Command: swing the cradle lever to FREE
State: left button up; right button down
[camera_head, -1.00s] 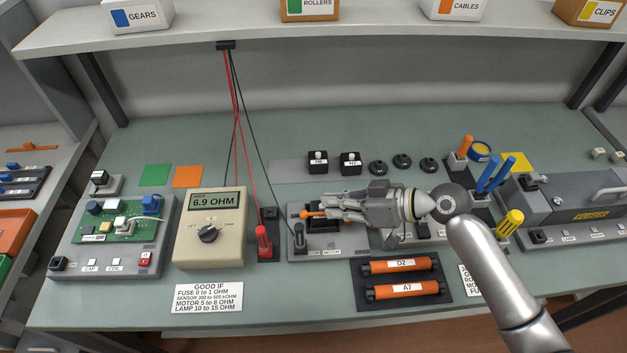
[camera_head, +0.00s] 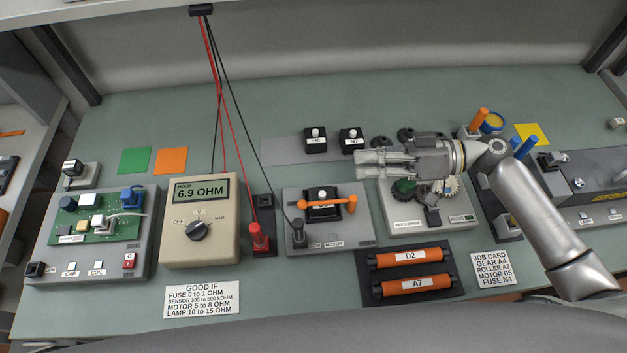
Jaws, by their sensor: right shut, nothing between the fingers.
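The motor cradle is a grey block (camera_head: 300,241) with a dark motor (camera_head: 322,213) in its middle. My left gripper is out of view.
A beige meter (camera_head: 200,250) reading 6.9 OHM and a red probe (camera_head: 259,238) stand left of the cradle. A black probe (camera_head: 298,235) stands at its left edge. Orange rollers D2 (camera_head: 410,257) and A7 (camera_head: 412,284) lie in front to the right.

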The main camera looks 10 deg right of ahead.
jog(key=p+x, duration=0.2)
jog(key=x, duration=0.3)
jog(key=p+x, duration=0.2)
jog(key=x, duration=0.3)
jog(key=shift+w+a+r+p, duration=0.1)
jog(key=shift+r+p, duration=0.1)
jog(key=shift+p, duration=0.2)
jog(key=s+f, duration=0.1)
jog(key=s+f+p, duration=0.1)
jog(key=f, duration=0.1)
jog(key=shift+a, duration=0.25)
jog(key=shift+s+f, duration=0.15)
jog(key=shift+f, duration=0.25)
